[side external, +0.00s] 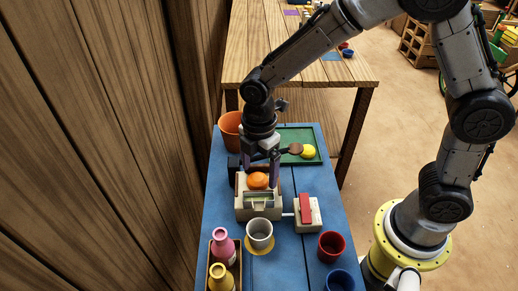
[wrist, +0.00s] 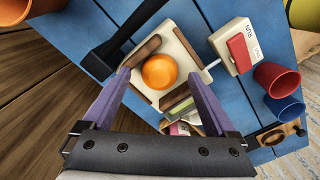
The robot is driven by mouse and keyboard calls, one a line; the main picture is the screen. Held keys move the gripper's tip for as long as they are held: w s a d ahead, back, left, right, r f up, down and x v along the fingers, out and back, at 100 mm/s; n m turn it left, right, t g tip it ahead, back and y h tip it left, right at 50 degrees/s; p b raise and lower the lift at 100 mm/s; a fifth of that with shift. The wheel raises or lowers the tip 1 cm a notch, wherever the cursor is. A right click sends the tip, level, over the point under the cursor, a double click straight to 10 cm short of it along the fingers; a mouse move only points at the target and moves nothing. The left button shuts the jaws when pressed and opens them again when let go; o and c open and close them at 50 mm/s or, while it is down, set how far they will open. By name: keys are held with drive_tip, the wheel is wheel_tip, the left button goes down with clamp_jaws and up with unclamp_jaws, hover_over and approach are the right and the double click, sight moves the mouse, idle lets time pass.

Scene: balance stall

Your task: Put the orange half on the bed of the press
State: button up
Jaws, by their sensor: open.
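The orange half (side external: 258,180) rests on the bed of the cream press (side external: 259,212), between its brown side pieces. In the wrist view the orange half (wrist: 159,71) shows as a rounded orange dome, and the press (wrist: 184,57) lies around it. My gripper (side external: 262,165) is directly over the press with its purple fingers apart. In the wrist view the open fingers of my gripper (wrist: 126,85) are apart and nothing is between their tips. The orange appears apart from the fingers. Whether any finger touches the press is unclear.
A white box with a red lever (side external: 306,208) stands right of the press. Behind are an orange pot (side external: 230,130) and green tray (side external: 300,133).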

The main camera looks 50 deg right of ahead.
sight(260, 176)
wheel_tip(260, 176, up, 11)
idle(0.3)
drive_tip(key=s+d+r+m+t, duration=0.2)
drive_tip(key=s+d+m, duration=0.4)
drive_tip(key=s+m, duration=0.3)
drive_tip(key=s+d+r+m+t, duration=0.3)
drive_tip(key=s+d+m, duration=0.4)
drive_tip(key=s+m, duration=0.2)
drive_tip(key=shift+d+t, duration=0.15)
drive_tip(key=shift+t, duration=0.15)
